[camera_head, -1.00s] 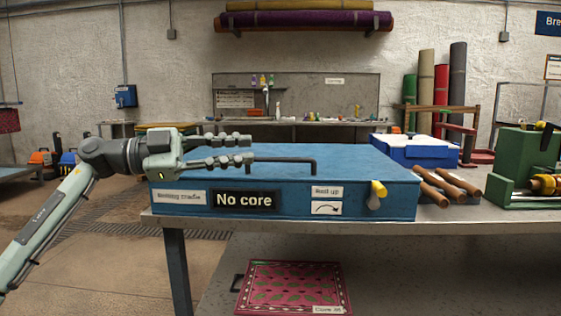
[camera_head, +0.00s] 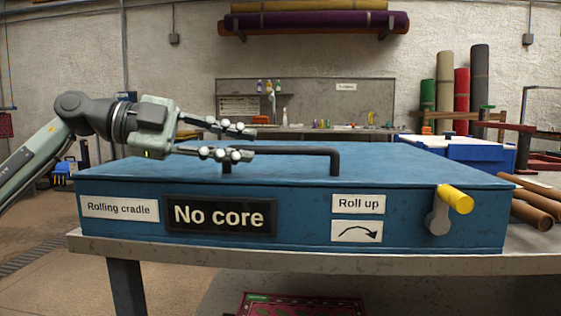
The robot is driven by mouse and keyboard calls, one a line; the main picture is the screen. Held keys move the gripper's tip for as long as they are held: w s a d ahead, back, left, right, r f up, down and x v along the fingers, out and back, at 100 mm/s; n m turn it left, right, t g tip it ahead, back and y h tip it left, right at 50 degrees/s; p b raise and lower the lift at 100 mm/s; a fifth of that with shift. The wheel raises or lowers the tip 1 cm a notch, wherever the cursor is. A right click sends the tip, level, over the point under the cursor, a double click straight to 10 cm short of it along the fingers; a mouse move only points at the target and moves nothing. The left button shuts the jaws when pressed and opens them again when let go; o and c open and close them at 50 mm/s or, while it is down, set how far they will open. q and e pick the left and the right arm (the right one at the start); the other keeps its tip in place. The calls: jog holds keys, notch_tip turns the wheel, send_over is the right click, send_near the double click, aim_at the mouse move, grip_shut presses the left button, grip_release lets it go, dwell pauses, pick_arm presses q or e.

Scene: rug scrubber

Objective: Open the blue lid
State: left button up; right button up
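The blue lid (camera_head: 400,172) lies closed and flat on top of the blue box (camera_head: 300,227) labelled "Rolling cradle", "No core" and "Roll up". A dark bar handle (camera_head: 300,152) stands on the lid on two posts. My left gripper (camera_head: 243,142) reaches in from the left at handle height. Its fingers are apart, and the lower, nearer one overlaps the left end of the handle in the picture. I cannot tell whether the fingers touch the bar. My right gripper is not in view.
A yellow-knobbed crank (camera_head: 446,205) sticks out of the box front at the right. A blue and white case (camera_head: 462,150) and brown rolls (camera_head: 532,210) lie on the grey table (camera_head: 330,262) at the right. A red patterned rug (camera_head: 300,305) shows below.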

aim_at(269, 148)
pick_arm(q)
jog(key=x, duration=0.7)
jog(key=shift+d, duration=0.1)
jog(key=shift+r, duration=0.1)
jog(key=shift+c, duration=0.5)
grip_shut()
